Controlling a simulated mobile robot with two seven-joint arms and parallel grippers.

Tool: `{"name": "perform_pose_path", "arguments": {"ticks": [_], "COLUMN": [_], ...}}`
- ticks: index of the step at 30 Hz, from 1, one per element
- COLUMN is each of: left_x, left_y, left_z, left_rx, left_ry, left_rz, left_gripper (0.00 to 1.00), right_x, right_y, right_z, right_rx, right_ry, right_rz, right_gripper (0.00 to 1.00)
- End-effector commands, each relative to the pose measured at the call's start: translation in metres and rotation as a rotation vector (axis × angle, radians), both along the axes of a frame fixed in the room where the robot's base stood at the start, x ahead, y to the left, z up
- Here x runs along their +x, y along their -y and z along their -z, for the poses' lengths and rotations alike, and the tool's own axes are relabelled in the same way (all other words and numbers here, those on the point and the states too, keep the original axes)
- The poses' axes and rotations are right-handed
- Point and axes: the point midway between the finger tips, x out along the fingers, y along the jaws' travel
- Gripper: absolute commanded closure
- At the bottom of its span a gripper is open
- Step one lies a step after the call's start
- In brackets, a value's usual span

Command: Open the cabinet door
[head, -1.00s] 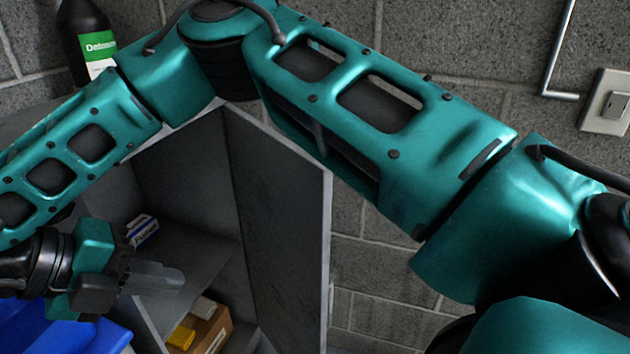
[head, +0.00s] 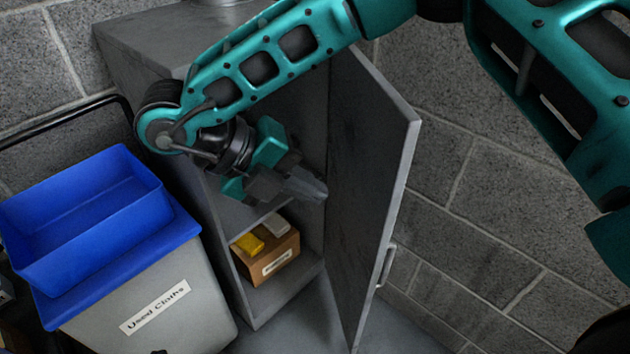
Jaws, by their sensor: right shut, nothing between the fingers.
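The grey cabinet (head: 150,40) stands against the block wall. Its door (head: 368,180) is swung wide open on the right side, with a metal handle (head: 386,264) on its outer face. My right gripper (head: 318,190) is shut and empty in front of the cabinet opening, its fingertips pointing right near the door's inner face. I cannot tell whether they touch the door. My right arm crosses in front of the upper part of the cabinet and hides much of the upper shelf. My left gripper is out of view.
Inside the cabinet, a cardboard box (head: 284,268) with yellow and whitish items stands low down. To the left is a grey bin (head: 180,290) labelled "Used Cloths" with a blue tray (head: 90,235) on top. Bare wall lies right of the door.

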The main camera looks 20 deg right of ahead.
Motion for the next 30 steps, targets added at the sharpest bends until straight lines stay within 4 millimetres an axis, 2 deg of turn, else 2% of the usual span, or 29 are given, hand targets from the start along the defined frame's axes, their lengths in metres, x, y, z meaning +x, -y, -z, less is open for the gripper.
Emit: {"name": "perform_pose_path", "arguments": {"ticks": [1, 9, 13, 18, 30], "left_x": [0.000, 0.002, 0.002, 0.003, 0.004], "left_y": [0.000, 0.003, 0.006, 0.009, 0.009], "left_z": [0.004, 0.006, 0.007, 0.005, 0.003], "left_rx": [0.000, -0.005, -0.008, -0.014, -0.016], "left_ry": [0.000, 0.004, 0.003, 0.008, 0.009], "left_rz": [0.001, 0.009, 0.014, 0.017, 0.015], "left_gripper": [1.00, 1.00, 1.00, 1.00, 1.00], "right_x": [-0.002, -0.010, -0.014, -0.017, -0.018], "right_y": [0.009, 0.050, 0.071, 0.085, 0.088], "right_z": [0.011, 0.049, 0.047, 0.046, 0.046], "right_rx": [-0.001, -0.001, 0.001, 0.001, 0.001], "right_ry": [-0.002, -0.002, 0.002, 0.001, 0.000], "right_rz": [0.001, 0.001, 0.003, 0.001, 0.000], "right_gripper": [1.00, 1.00, 1.00, 1.00, 1.00]}}
